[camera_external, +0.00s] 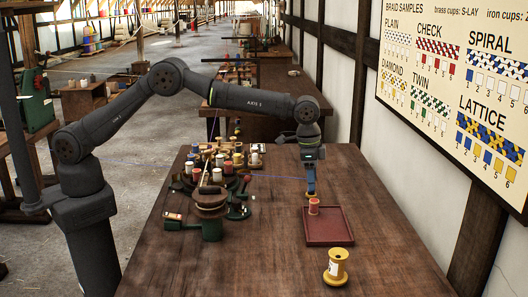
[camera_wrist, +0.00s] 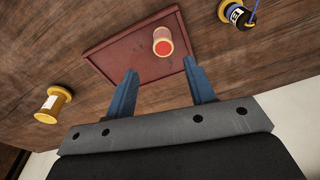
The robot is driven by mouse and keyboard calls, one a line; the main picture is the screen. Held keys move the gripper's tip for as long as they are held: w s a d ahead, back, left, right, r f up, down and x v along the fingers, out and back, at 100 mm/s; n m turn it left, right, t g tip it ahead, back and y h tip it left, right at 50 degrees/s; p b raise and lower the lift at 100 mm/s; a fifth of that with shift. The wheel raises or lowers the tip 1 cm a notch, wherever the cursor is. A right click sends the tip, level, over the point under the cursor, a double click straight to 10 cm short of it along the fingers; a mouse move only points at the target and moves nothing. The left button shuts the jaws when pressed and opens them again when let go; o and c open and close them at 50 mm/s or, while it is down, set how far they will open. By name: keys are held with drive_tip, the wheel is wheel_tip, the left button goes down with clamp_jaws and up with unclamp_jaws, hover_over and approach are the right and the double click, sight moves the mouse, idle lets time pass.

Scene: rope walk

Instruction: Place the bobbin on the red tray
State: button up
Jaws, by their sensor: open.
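A bobbin (camera_external: 314,206) with reddish-orange winding stands upright on the red tray (camera_external: 340,232), near its back left part. In the wrist view the bobbin (camera_wrist: 163,41) shows a red end and a pale rim, with bare tray (camera_wrist: 120,52) around it. My gripper (camera_external: 310,193) is above and just behind the bobbin in the external view. In the wrist view my gripper's two blue fingers (camera_wrist: 160,68) are spread apart with nothing between them. The bobbin lies beyond the fingertips, apart from them.
A yellow spool (camera_external: 337,267) with a white label stands on the table in front of the tray. A braiding machine with several bobbins (camera_external: 210,195) stands left; the table's front is mostly clear.

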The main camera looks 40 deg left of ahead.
sight(315, 201)
drive_tip(key=shift+a+r, duration=0.15)
drive_tip(key=shift+r, duration=1.2)
drive_tip(key=f, duration=0.8)
drive_tip(key=d+f, duration=0.1)
drive_tip(key=f, duration=0.3)
drive_tip(key=shift+w+d, duration=0.1)
drive_tip(key=shift+w, duration=0.2)
drive_tip(key=shift+w+d+r, duration=0.1)
drive_tip(key=shift+r, duration=1.7)
drive_tip(key=shift+f, duration=0.15)
